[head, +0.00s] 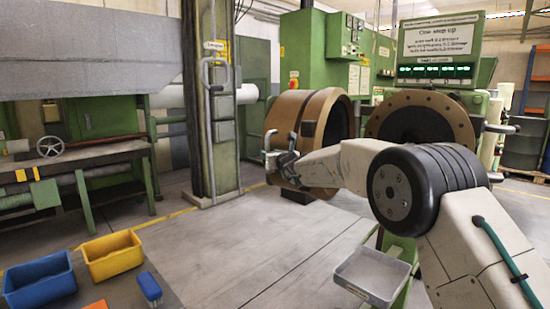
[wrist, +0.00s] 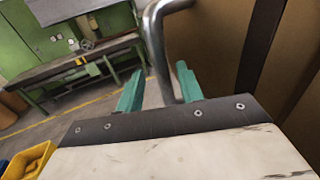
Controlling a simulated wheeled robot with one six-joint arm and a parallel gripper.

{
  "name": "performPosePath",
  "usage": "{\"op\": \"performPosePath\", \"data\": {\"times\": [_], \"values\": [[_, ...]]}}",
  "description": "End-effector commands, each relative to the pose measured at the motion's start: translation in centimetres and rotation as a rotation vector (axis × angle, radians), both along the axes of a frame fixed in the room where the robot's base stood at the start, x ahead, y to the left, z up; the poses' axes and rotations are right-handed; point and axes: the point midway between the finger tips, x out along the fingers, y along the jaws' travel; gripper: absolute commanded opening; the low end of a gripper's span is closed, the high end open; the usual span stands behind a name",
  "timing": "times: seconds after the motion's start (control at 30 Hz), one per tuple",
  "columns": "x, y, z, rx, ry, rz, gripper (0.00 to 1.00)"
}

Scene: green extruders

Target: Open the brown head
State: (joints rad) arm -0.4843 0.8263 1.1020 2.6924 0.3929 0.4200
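The brown head (head: 290,112) is a thick brown drum in the middle of the head view. It stands swung away from the brown bolted ring (head: 455,112) on the green extruder, with a visible gap between them. A bent grey metal handle (head: 268,139) sticks out at its left side. My gripper (head: 279,160) is at this handle, in front of the head. In the wrist view, the handle (wrist: 158,50) runs down between my two teal fingers (wrist: 158,88), closer to the right one. The fingers are apart, with a clear gap to the left one. The head's brown side (wrist: 215,45) fills the right.
A green column (head: 222,130) stands left of the head. A green workbench (head: 75,160) is further left. Blue (head: 40,282) and yellow (head: 112,257) bins sit at the lower left. A grey tray (head: 375,275) is below my arm. The floor left of the head is clear.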

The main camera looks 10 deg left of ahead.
Motion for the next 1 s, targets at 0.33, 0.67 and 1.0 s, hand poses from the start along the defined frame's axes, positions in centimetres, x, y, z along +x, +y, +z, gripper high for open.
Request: {"op": "performPosePath", "data": {"times": [0.33,0.67,1.0], "values": [[-3.1,-2.4,-0.1,-0.001,0.002,-0.001,0.37],[-3.3,-2.6,-0.1,-0.001,0.001,-0.001,0.37],[-8.8,-0.2,-3.4,-0.307,-0.233,0.245,0.37]]}}
